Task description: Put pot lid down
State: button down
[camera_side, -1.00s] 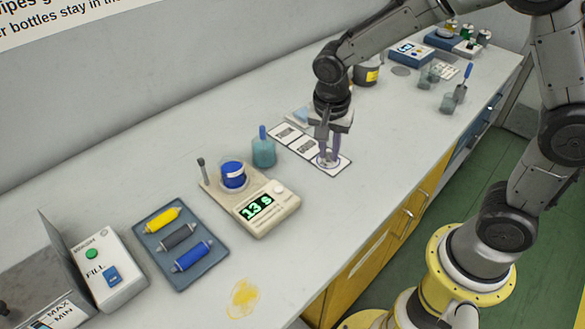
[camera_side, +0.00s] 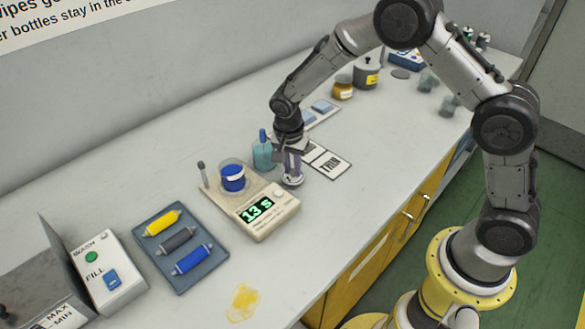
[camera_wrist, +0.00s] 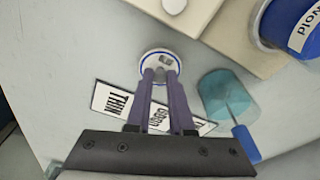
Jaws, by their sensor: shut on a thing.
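My gripper (camera_side: 291,176) points down and is shut on a small round lid (camera_side: 292,182), white with a blue rim. The lid also shows between the fingertips in the wrist view (camera_wrist: 159,58), lying flat and face-on to the camera. In the side view it is just right of the timer unit, near the worktop; I cannot tell whether it touches. A blue pot (camera_side: 232,178) with a white label stands on the timer unit, left of my gripper. The pot also shows at the top right of the wrist view (camera_wrist: 297,22).
The timer unit (camera_side: 270,217) reads "13 s". A teal bottle with a blue brush (camera_side: 263,155) stands close behind my gripper. Word cards (camera_side: 329,164) lie to the right. A tray of coloured tubes (camera_side: 205,271) is at left. The worktop in front of the cards is clear.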

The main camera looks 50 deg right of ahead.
aim_at(290, 181)
jog(key=shift+f, duration=0.3)
jog(key=shift+f, duration=0.15)
jog(key=c, duration=0.8)
grip_release()
notch_tip(290, 181, up, 12)
jog(key=a, duration=0.1)
jog(key=shift+s+a, duration=0.35)
